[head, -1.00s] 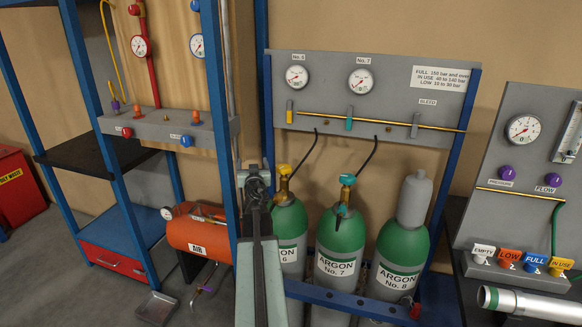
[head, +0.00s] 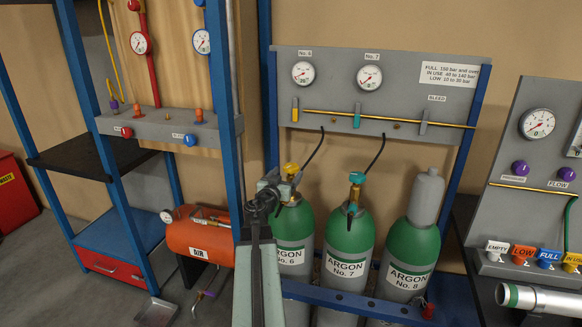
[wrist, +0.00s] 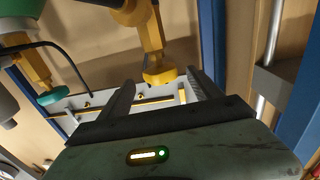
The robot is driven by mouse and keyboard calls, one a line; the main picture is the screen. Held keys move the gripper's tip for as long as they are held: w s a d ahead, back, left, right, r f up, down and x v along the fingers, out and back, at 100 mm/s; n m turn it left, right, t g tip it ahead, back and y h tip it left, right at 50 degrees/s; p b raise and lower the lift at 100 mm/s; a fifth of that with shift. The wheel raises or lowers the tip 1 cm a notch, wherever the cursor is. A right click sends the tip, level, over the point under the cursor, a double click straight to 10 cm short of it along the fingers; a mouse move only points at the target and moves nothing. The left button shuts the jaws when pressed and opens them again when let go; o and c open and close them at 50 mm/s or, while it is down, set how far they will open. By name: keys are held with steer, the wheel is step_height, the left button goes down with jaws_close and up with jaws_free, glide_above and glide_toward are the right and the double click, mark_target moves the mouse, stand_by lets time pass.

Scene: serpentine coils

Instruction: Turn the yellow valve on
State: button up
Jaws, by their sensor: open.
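A yellow valve knob (head: 290,168) tops the green cylinder labelled ARGON No. 6 (head: 293,225). In the wrist view the yellow knob (wrist: 165,74) shows between and just beyond the fingertips, with its yellow valve body (wrist: 150,35) behind. My gripper (wrist: 160,80) is open, its two dark fingers either side of the knob's line of sight; contact cannot be told. In the head view my gripper (head: 270,187) is at the left of the knob and partly covers the valve. A yellow lever (head: 295,110) is on the grey panel above.
Cylinder No. 7 (head: 348,240) with a teal knob (head: 357,178) stands to the right, then capped cylinder No. 8 (head: 409,245). A blue post (head: 229,130) is close at the left. Black hoses run up to the panel (head: 330,65). An orange air tank (head: 195,237) is at left.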

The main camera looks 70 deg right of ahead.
mark_target(294, 165)
steer(key=d, duration=0.7)
steer(key=shift+d, duration=0.4)
steer(key=shift+a, duration=0.1)
steer(key=shift+c, duration=0.3)
steer(key=c, duration=1.3)
